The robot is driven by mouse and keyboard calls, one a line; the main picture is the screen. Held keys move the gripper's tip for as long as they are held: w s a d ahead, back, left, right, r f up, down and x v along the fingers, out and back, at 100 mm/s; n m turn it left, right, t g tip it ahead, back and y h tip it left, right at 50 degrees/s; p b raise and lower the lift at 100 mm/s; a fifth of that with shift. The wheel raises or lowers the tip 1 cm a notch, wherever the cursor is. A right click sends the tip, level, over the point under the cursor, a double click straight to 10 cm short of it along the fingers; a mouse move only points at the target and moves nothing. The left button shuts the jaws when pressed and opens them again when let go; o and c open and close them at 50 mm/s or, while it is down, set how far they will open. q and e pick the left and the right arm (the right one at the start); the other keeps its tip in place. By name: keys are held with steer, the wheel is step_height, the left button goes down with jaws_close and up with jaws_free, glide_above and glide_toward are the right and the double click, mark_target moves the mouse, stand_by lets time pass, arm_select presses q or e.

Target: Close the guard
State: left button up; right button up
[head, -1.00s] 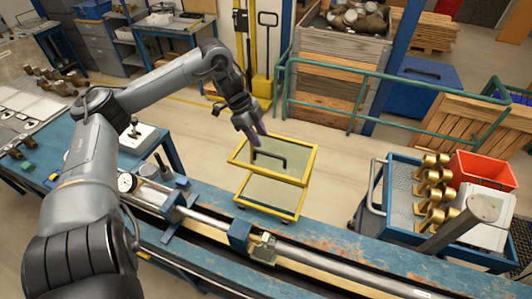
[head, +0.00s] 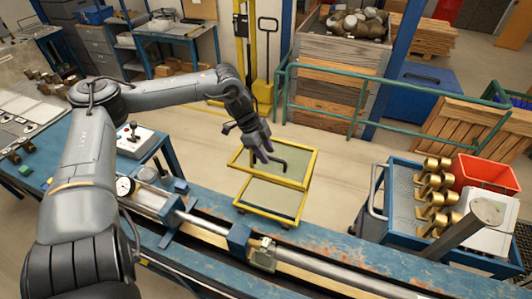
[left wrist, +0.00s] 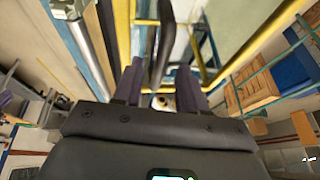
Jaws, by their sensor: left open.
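The guard (head: 312,168) is a yellow frame with clear panels, standing open behind the bench rail. Its black bar handle (head: 283,163) sits on the upper panel and also shows in the left wrist view (left wrist: 162,48). My left gripper (head: 263,153) is open at the left end of the handle. In the left wrist view, the purple fingers of my left gripper (left wrist: 160,88) are spread, with the handle running ahead between them. I cannot tell whether a finger touches it. My right gripper is not in view.
The blue bench (head: 340,238) carries a long metal rod (head: 320,265) and a dial gauge (head: 125,186). A cart with brass meters (head: 432,195) and a red bin (head: 485,172) stands at the right. A green railing (head: 345,77) stands behind the guard.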

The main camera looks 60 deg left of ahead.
arm_select(q)
steer(key=shift+d+f, duration=0.1)
steer(key=shift+f, duration=0.1)
jaws_close()
stand_by(0.3)
